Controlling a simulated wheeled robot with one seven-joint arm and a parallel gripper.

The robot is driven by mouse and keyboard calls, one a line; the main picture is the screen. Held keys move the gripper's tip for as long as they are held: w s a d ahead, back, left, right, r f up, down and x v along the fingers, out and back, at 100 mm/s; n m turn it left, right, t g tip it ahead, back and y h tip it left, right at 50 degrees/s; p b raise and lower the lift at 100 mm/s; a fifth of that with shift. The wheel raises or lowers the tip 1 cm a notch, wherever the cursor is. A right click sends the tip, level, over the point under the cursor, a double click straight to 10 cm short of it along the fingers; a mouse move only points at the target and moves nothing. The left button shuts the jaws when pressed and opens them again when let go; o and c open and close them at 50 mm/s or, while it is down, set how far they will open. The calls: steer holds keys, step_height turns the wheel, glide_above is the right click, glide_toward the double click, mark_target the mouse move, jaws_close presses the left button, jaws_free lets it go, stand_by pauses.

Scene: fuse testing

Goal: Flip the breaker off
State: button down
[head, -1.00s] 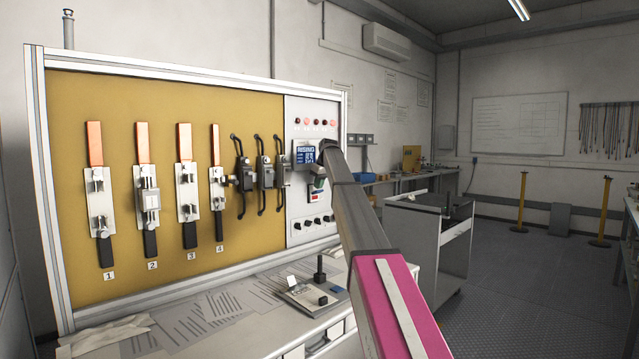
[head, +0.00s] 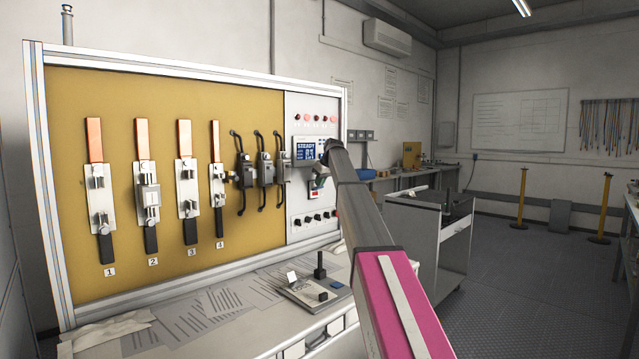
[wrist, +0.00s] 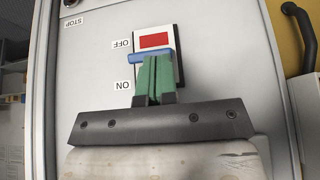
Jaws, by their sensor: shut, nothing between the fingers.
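The breaker (wrist: 178,38) is a pale-framed switch on the grey panel, with a red rectangle showing at its end beside the OFF label (wrist: 121,44). The ON label (wrist: 123,86) is at the other end; lettering appears upside down in the wrist view. A blue bar (wrist: 134,57), apparently its lever, crosses at my fingertips. My gripper (wrist: 153,62) has its green fingers pressed together, in front of the breaker and touching or very near the bar. In the head view my arm partly hides the breaker, whose red part (head: 314,193) shows low on the panel.
A blue display (head: 305,149) above the breaker reads STEADY. Knobs (head: 314,218) sit below it. Black handles (head: 262,172) and numbered switches stand to the left. A bench with papers (head: 207,308) lies below the board; a grey cart (head: 425,235) stands right.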

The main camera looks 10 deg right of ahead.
steer(key=shift+s+d+f+t, duration=0.1)
steer(key=shift+s+f+t, duration=0.1)
steer(key=shift+t, duration=0.1)
steer(key=shift+s+d+f+t+y, duration=0.25)
steer(key=shift+f+t+y, duration=0.25)
steer(key=shift+t+y, duration=0.35)
steer(key=shift+s+d+f+t+y, duration=0.2)
steer(key=shift+f+t+y, duration=0.4)
steer(key=shift+t, duration=0.35)
steer(key=shift+f+t+y, duration=0.5)
steer(key=shift+t+y, duration=0.15)
steer(key=shift+t, duration=0.25)
steer(key=shift+s+r, duration=0.1)
steer(key=shift+r, duration=0.7)
